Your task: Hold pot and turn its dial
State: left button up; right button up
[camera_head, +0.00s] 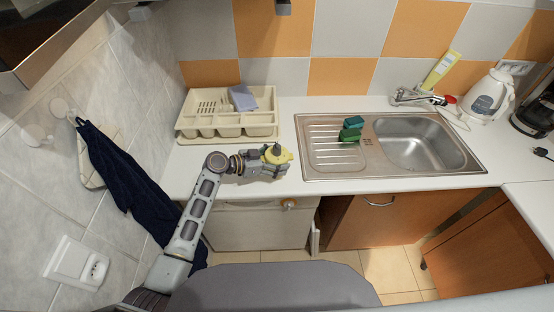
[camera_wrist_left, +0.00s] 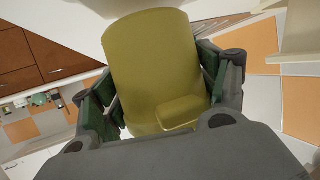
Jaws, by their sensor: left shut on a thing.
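A small yellow pot (camera_head: 284,157) with a dark knob-like part on top is over the front of the white counter, left of the sink. My left gripper (camera_head: 270,160) is around it from the left and shut on it. In the left wrist view, the yellow pot (camera_wrist_left: 155,65) shows as a plain rounded body. The green-padded fingers of my left gripper (camera_wrist_left: 158,90) press on both its sides. I cannot tell whether the pot touches the counter. The dial cannot be made out clearly. My right gripper is not in view.
A cream dish rack (camera_head: 228,130) stands behind my left gripper. The steel sink (camera_head: 310,173) lies to the right, with green sponge-like items (camera_head: 351,130) on its drainboard. A white kettle (camera_head: 489,96) stands at the back right. A dark towel (camera_head: 125,175) hangs at left.

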pick_arm(q)
jog(key=shift+f, duration=0.1)
jog(key=shift+f, duration=0.5)
jog(key=shift+f, duration=0.3)
dwell(1.5)
jog(key=shift+s+f, duration=0.1)
jog(key=shift+f, duration=0.2)
dwell(2.0)
